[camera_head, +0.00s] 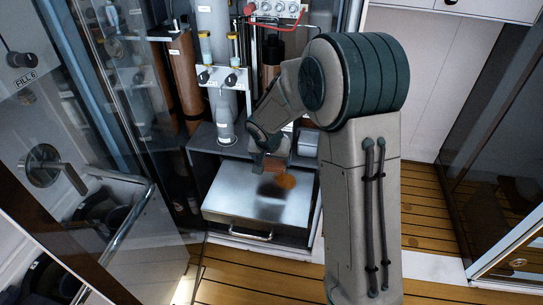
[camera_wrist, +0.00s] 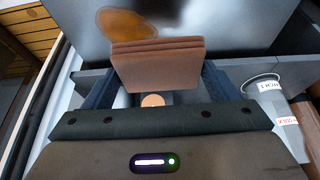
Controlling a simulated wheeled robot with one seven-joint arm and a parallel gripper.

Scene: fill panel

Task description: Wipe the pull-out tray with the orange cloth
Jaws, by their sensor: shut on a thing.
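The pull-out tray (camera_head: 240,200) is a flat grey metal surface with a front handle, slid out from the dark cabinet. It also fills the top of the wrist view (camera_wrist: 230,25). An orange-brown stain (camera_head: 286,181) lies on the tray; it also shows in the wrist view (camera_wrist: 125,23). The folded orange cloth (camera_wrist: 158,65) looks brown-orange in the wrist view and sits between my fingers. My gripper (camera_head: 270,162) is shut on the cloth, over the back part of the tray, behind the stain. I cannot tell whether the cloth touches the tray.
A white labelled container (camera_wrist: 262,88) stands beside my gripper, right in the wrist view. Pipes and brown cylinders (camera_head: 185,80) stand behind the tray. A glass door with a metal rail (camera_head: 130,225) is at the left. Wooden floor (camera_head: 255,275) lies in front.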

